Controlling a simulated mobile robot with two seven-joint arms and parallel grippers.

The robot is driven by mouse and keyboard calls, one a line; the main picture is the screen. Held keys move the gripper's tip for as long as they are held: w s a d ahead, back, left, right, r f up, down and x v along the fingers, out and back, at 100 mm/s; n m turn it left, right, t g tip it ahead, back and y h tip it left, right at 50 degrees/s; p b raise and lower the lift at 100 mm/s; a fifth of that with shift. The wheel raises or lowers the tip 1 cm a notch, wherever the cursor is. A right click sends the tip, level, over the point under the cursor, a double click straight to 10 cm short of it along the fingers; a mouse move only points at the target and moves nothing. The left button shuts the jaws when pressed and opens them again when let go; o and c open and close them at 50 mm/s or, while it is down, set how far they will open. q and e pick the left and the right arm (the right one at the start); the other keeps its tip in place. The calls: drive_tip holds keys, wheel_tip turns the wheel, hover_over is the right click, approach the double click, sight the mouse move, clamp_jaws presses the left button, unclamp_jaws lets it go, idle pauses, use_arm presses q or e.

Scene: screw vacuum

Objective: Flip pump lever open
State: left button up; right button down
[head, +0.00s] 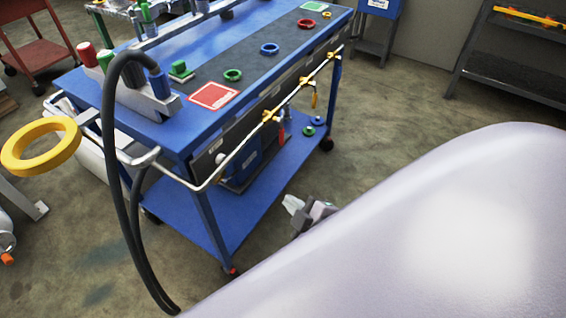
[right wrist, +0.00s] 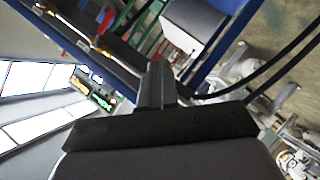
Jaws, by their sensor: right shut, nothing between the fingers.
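A blue cart (head: 205,120) stands left of centre in the head view, with a dark blue pump-like unit (head: 240,165) on its lower shelf. A thin pipe with yellow fittings (head: 270,116) runs along its side, and a yellow handle (head: 314,100) hangs below it. I cannot tell which part is the pump lever. My right gripper (head: 302,210) is beside the cart's lower shelf, apart from it and partly hidden by my pale arm. In the right wrist view its fingers (right wrist: 157,75) are shut and empty. My left gripper is not in view.
A yellow ring (head: 40,147) sticks out at the cart's left end. A black hose (head: 118,170) loops from the cart top to the floor. Grey shelving (head: 500,80) stands at back right. The floor between cart and shelving is clear.

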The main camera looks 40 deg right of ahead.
use_arm(q)
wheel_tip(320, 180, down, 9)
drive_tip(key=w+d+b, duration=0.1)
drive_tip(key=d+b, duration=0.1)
drive_tip(key=b, duration=0.9)
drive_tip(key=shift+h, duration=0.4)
use_arm(e)
drive_tip(key=w+d+f+n+t+h, duration=0.1)
drive_tip(key=w+d+n+t+h, duration=0.1)
drive_tip(key=w+d+n+t, duration=0.2)
drive_tip(key=w+n, duration=0.1)
drive_tip(key=n, duration=0.1)
drive_tip(key=shift+f+n+h, duration=0.3)
drive_tip(key=shift+f, duration=0.1)
drive_tip(key=shift+w, duration=0.15)
approach(281, 133)
drive_tip(key=w+a+f, duration=0.2)
drive_tip(key=w+a, duration=0.1)
drive_tip(key=w, duration=0.2)
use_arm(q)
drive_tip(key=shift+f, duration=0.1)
use_arm(e)
drive_tip(key=d, duration=0.1)
drive_tip(key=w+d, duration=0.1)
drive_tip(key=d, duration=0.1)
drive_tip(key=shift+w+d+f, duration=0.2)
drive_tip(key=shift+w+f, duration=0.05)
drive_tip(key=shift+w, duration=0.1)
